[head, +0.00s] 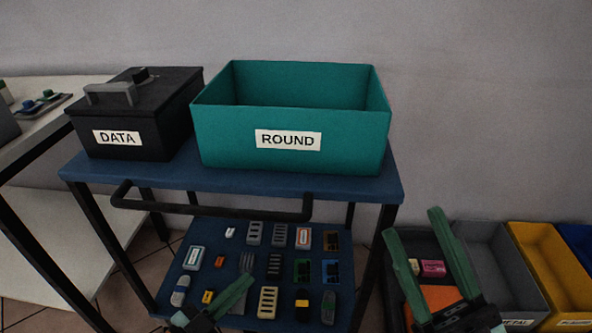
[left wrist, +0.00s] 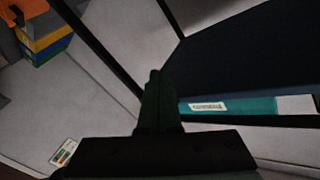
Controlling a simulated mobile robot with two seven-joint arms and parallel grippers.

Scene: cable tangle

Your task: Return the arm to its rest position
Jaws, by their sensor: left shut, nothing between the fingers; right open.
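My left gripper (head: 226,296) is low in the head view, in front of the cart's lower shelf. Its green fingers are shut together with nothing between them. It also shows shut and empty in the left wrist view (left wrist: 158,92). My right gripper (head: 411,232) is at the lower right of the head view. Most of both arms is out of the picture.
A blue cart (head: 330,184) holds a black lidded box (head: 165,118) labelled DATA and an empty-looking teal bin (head: 225,138) labelled ROUND. Several small parts lie on its lower shelf (head: 205,236). A white table (head: 58,90) stands left; grey (head: 497,250) and yellow (head: 534,262) bins stand right.

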